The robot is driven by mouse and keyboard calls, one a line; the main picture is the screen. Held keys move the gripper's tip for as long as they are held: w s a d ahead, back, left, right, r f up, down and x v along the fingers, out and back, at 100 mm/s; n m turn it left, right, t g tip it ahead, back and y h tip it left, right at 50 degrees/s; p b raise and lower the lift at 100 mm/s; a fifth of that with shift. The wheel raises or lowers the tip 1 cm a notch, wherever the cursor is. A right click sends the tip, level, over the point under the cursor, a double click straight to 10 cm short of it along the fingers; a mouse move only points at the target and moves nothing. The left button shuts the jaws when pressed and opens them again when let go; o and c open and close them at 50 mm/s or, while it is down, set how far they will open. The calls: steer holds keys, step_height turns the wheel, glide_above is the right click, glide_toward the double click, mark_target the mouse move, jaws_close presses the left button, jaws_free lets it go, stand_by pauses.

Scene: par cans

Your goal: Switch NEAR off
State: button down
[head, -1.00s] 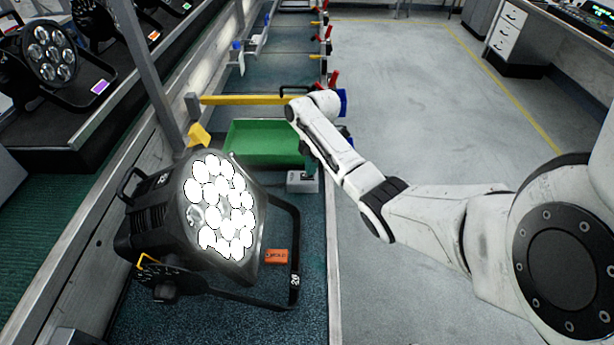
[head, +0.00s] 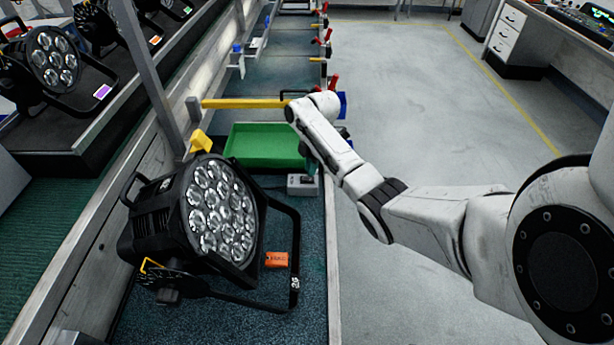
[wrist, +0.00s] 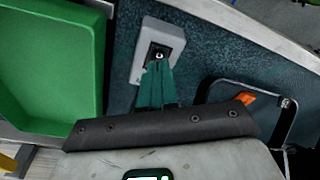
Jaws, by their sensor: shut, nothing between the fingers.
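The near par can (head: 218,210) is a black lamp on the bench at the lower left in the head view, and its several lenses are dark. A small grey switch box (head: 302,186) sits behind it, beside the green tray. In the wrist view the switch box (wrist: 175,40) has a dark rocker switch (wrist: 159,53). My gripper (wrist: 158,66) has teal fingers, closed together and empty, with their tips at the lower edge of the rocker. Whether they touch it I cannot tell. In the head view my gripper (head: 311,164) is partly hidden by my arm.
The green tray (head: 265,147) lies left of the switch box, with a yellow bar (head: 245,103) behind it. More dark lamps (head: 55,58) stand on the left shelf. The floor at right is clear.

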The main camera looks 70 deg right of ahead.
mark_target(311, 179)
step_height(311, 179, up, 5)
steer(key=p, duration=0.4)
steer(key=shift+s, duration=0.1)
stand_by(0.7)
